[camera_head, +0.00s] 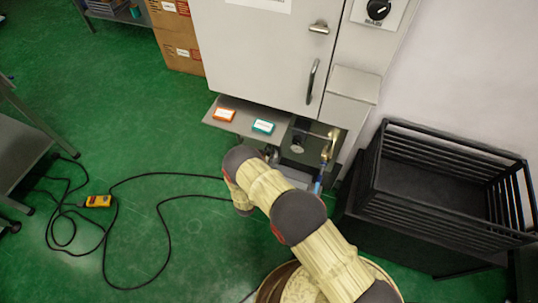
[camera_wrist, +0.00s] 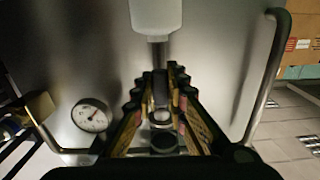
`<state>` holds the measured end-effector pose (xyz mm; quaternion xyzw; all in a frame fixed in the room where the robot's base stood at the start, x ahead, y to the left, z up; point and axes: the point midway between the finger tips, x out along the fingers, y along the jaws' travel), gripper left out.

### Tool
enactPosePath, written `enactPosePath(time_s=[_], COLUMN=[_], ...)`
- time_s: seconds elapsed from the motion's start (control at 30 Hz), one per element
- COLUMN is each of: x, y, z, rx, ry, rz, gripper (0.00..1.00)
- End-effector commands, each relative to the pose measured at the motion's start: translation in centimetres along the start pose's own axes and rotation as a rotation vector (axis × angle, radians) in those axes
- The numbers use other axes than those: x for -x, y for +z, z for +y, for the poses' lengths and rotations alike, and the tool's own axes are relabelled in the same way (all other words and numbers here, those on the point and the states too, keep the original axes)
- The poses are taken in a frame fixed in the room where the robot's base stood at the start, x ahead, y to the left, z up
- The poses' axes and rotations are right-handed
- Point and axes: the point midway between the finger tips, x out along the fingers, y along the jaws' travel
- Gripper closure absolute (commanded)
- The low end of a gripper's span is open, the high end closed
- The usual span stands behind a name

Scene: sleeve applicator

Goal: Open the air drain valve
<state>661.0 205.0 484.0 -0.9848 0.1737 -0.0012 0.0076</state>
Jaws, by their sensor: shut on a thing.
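In the wrist view my gripper (camera_wrist: 161,80) has its two fingers closed on a small dark and metallic part at the centre, which looks like the air drain valve (camera_wrist: 160,92). A metal stem (camera_wrist: 157,57) and a white cylinder (camera_wrist: 156,16) stand in line just beyond the fingertips. The fingers cover the sides of the valve, so its handle position cannot be told. In the head view my arm hides the gripper and the valve, under the grey cabinet (camera_head: 260,50).
A round pressure gauge (camera_wrist: 90,116) and a curved metal bar (camera_wrist: 268,70) flank the gripper. A shelf (camera_head: 244,119) with orange and teal boxes juts from the cabinet. A black slatted crate (camera_head: 450,145) stands right. Cables and a yellow controller (camera_head: 98,201) lie on the floor at left.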

Motion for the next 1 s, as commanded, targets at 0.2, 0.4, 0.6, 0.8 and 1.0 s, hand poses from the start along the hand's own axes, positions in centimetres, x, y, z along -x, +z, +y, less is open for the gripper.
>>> enactPosePath(time_s=[0.2,0.4,0.6,0.8,1.0], x=[0.0,0.0,0.0,0.1,1.9], y=[0.0,0.0,0.0,0.0,0.0], z=[-0.1,-0.1,-0.1,-0.1,-0.2], rx=[-0.001,0.000,0.000,0.001,0.001], ry=[-0.002,-0.001,-0.001,-0.001,-0.004], rz=[0.000,0.000,0.000,0.000,-0.001], gripper=[0.84,0.73,0.67,0.67,0.67])
